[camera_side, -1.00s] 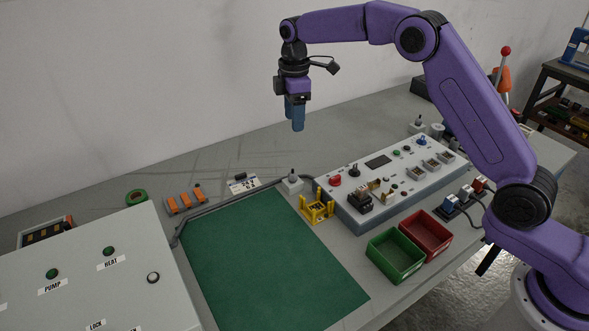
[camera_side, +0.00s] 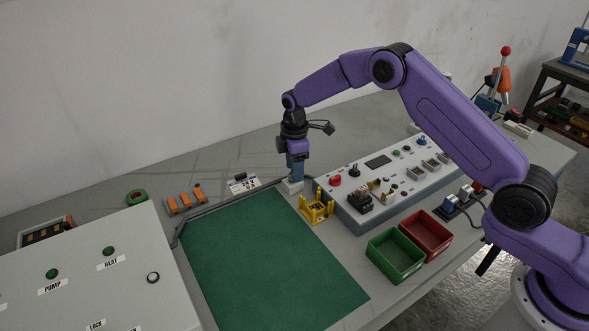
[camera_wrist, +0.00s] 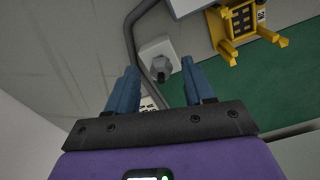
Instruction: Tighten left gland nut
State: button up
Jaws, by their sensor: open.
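The left gland nut (camera_wrist: 160,66) is a grey nut with a dark centre on a small pale block (camera_wrist: 150,50), at the end of a grey conduit. In the wrist view it lies just beyond and between my two blue fingers. My gripper (camera_wrist: 158,80) is open and points down over it, with nothing seen between the fingers. In the side view my gripper (camera_side: 295,178) is low over the pale block (camera_side: 292,187) and hides the nut. I cannot tell whether the fingers reach around the nut.
The grey control panel (camera_side: 360,215) stands to the right. A yellow fixture (camera_side: 317,211) and green mat (camera_side: 265,265) lie in front. A grey conduit (camera_side: 225,205) runs left from the block. Green (camera_side: 396,262) and red (camera_side: 432,240) bins sit at the front right.

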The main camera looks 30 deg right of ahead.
jog(key=shift+f, duration=0.55)
grip_shut()
